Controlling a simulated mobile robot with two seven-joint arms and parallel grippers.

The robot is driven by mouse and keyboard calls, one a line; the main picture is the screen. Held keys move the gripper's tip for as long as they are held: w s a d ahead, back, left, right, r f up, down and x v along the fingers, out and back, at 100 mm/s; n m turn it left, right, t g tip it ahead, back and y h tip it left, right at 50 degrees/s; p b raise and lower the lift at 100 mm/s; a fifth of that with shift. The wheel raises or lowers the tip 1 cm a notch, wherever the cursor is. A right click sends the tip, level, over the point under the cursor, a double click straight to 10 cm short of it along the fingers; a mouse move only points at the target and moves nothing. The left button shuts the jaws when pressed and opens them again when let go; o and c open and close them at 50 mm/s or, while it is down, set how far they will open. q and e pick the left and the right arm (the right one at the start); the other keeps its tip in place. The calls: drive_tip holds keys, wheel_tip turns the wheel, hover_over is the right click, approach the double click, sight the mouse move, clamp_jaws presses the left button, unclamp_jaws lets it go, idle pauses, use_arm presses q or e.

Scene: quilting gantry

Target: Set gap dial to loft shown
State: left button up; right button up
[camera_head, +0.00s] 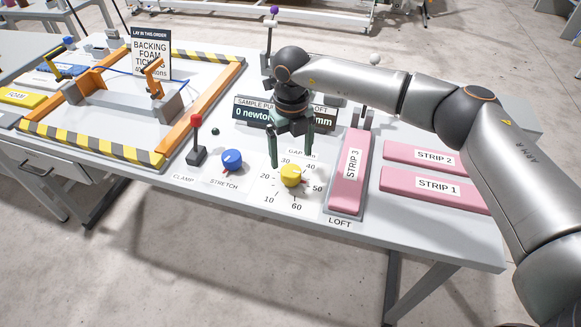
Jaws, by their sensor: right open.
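The yellow gap dial (291,175) sits on a white scale plate marked 10 to 60 near the table's front edge. I cannot make out clearly which mark it points to. My right gripper (291,160) points down just above and behind the dial, its fingers apart and empty. The dark readout (252,113) behind it shows "0 newton" and "mm"; my gripper hides the middle, including the loft number. The pink strip labelled STRIP 3 (347,185) lies on the grey loft bed, right of the dial. My left gripper is not in view.
A blue stretch dial (231,161) and a red-knobbed clamp lever (196,122) stand left of the yellow dial. Pink STRIP 2 (404,154) and STRIP 1 (415,183) lie to the right. An orange frame with striped bars (90,147) fills the left side.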

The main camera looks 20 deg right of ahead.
sight(291, 171)
wheel_tip(291, 171, down, 7)
drive_tip(key=shift+r+p, duration=0.2)
drive_tip(key=shift+p, duration=0.1)
drive_tip(key=c, duration=1.4)
